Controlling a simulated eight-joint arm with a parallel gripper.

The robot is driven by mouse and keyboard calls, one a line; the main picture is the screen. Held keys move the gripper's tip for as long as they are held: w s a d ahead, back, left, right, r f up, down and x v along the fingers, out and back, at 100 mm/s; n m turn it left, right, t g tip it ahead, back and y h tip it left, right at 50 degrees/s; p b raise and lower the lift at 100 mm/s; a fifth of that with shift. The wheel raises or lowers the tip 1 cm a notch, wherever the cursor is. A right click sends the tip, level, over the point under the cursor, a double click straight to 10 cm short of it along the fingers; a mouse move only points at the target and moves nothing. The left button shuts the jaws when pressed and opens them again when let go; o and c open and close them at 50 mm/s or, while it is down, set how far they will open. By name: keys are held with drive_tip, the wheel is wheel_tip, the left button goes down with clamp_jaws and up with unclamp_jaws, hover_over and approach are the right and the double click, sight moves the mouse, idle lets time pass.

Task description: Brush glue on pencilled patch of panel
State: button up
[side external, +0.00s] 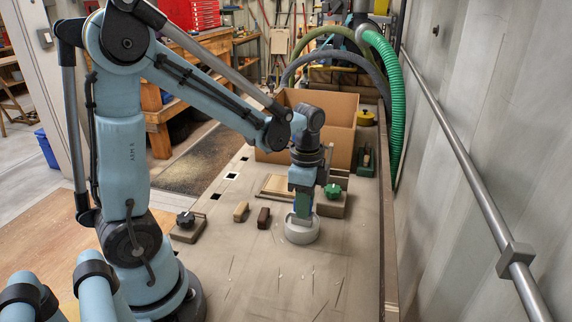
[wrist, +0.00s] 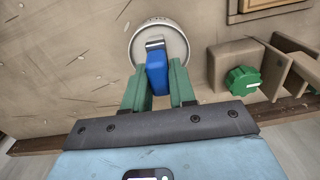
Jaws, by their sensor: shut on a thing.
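My gripper (side external: 303,207) is over a round grey-white pot (side external: 301,235) on the bench. In the wrist view my gripper (wrist: 158,70) has its green fingers on either side of a blue-handled brush (wrist: 157,77) and is shut on it. The brush's metal collar lies over the inside of the pot (wrist: 135,50); its bristles cannot be made out. The wooden panel (side external: 274,186) lies beyond the pot, partly behind my arm. A corner of the panel (wrist: 261,4) shows at the wrist view's top right. No pencilled patch can be made out.
A fixture with a green knob (side external: 334,190) stands right of my gripper; a black-knobbed one (side external: 186,219) is at left. A tan block (side external: 241,211) and a dark red block (side external: 263,217) lie between. A cardboard box (side external: 335,122) stands behind. The front bench is mostly clear.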

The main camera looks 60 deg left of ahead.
drive_tip(key=shift+r, duration=3.5)
drive_tip(key=shift+d, duration=0.1)
